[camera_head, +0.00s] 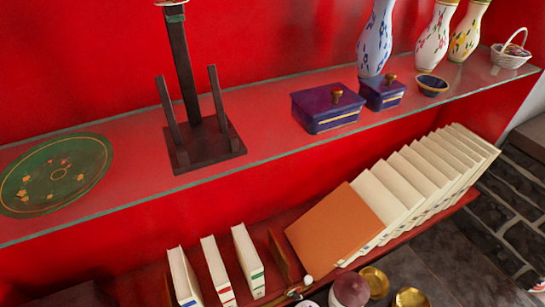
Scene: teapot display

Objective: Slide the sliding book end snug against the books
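Three upright white books stand spaced apart on the lower red shelf: a left one (184,278), a middle one (217,270) and a right one (248,261), with coloured marks near their lower ends. A thin brown upright panel (279,256), which looks like the sliding book end, stands to their right with a gap between. Another brown edge shows left of the books, partly cut off. An orange-covered book (335,236) leans right of the panel, against a slanted row of cream books (430,178). Neither of my grippers is in view.
The glass upper shelf (265,140) overhangs behind, holding a green plate (54,174), a dark wooden stand (205,140), purple boxes (327,106), vases (375,40) and a basket (510,55). A maroon dome (350,290) and gold round pieces (374,281) crowd the bottom edge.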

